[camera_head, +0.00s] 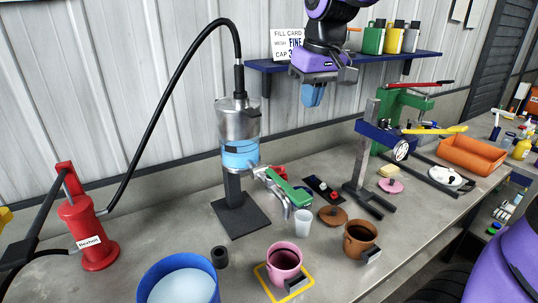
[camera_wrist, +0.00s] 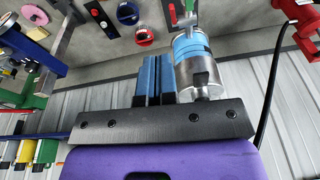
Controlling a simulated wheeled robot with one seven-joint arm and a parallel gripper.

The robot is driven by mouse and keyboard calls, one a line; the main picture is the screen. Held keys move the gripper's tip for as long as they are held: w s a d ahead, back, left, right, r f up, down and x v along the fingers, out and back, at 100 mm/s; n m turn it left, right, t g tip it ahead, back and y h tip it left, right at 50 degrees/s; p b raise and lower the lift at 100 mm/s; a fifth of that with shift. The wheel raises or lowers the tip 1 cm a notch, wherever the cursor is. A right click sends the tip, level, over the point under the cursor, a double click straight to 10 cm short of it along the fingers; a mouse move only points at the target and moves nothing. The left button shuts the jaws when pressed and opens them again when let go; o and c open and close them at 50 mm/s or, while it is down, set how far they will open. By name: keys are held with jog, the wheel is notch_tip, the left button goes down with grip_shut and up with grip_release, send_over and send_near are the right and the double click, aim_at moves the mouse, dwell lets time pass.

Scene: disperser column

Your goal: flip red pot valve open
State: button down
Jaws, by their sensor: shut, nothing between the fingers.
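A red pot (camera_head: 88,235) with a white label stands at the left of the bench. A red upright part (camera_head: 68,180) rises from its top, and a black hose runs from it to the metal-and-blue column (camera_head: 239,135). A valve with a green handle (camera_head: 288,187) sticks out from the column's lower right, with a small red part (camera_head: 278,172) behind it. My gripper (camera_head: 313,95) is shut and empty, blue fingers pointing down, right of the column and above the bench. The fingers also show in the wrist view (camera_wrist: 153,78), beside the column (camera_wrist: 195,60).
A pink pot (camera_head: 284,262) sits in a yellow-outlined square, with a brown pot (camera_head: 360,238) to its right. A blue tub (camera_head: 178,280) is at the front. A pale cup (camera_head: 302,222) stands below the green handle. A blue shelf (camera_head: 270,66) is behind my gripper; a press (camera_head: 372,150) stands right.

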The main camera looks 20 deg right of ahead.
jog(key=g, duration=0.1)
send_over(275, 168)
notch_tip(275, 168, down, 3)
jog(key=f, duration=0.1)
jog(key=shift+n, duration=0.4)
jog(key=f, duration=0.6)
jog(key=w+f, duration=0.1)
jog(key=f, duration=0.2)
jog(key=shift+w+d+f, duration=0.1)
jog(key=shift+d, duration=0.05)
jog(key=f, duration=0.1)
jog(key=s+f, duration=0.1)
jog(key=f, duration=0.1)
jog(key=shift+s+d, duration=0.15)
jog(key=shift+s+f, duration=0.25)
jog(key=shift+f, duration=0.25)
